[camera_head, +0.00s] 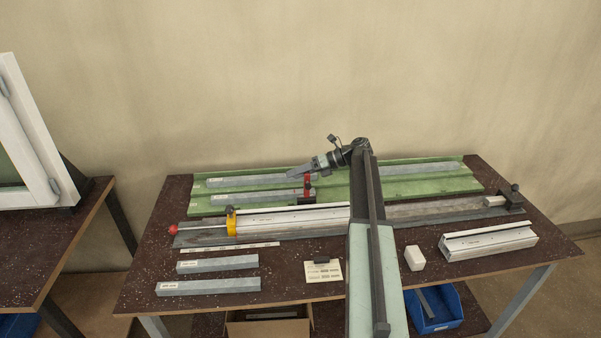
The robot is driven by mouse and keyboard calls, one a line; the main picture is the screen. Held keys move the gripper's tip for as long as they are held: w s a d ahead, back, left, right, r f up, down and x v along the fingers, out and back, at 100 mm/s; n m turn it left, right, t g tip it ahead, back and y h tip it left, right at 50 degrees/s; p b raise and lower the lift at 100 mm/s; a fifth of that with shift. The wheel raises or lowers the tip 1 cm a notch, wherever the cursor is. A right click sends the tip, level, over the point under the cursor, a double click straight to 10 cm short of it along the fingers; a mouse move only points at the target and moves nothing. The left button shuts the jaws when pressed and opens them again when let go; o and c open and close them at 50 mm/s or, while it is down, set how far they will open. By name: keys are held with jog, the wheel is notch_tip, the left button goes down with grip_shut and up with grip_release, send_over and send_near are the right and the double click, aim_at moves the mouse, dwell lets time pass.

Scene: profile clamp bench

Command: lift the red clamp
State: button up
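The red clamp (307,184) stands upright at the back edge of the white profile (290,217), near the middle of the bench. It has a dark lower part. My gripper (294,174) reaches in from the right, just above and beside the top of the red clamp. Its fingers point left and slightly down. At this size I cannot tell whether they are open or shut, or whether they touch the clamp. My arm hides part of the bench to the right of the clamp.
Grey bars lie on the green tray (430,184) behind the clamp. A yellow clamp (231,224) and red knob (173,230) are at left. Loose bars (210,286), a card (323,271), a white block (415,258) and a white profile piece (488,241) lie in front.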

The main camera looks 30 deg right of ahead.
jog(key=shift+d+r, duration=0.1)
dwell(0.4)
jog(key=p+v, duration=0.4)
jog(key=v, duration=0.5)
jog(key=shift+w+d, duration=0.2)
jog(key=shift+w, duration=0.25)
jog(key=shift+r, duration=0.15)
jog(key=p+v, duration=0.3)
jog(key=v, duration=0.4)
jog(key=shift+s+d+p, duration=0.2)
jog(key=shift+d+p, duration=0.1)
jog(key=shift+p, duration=0.05)
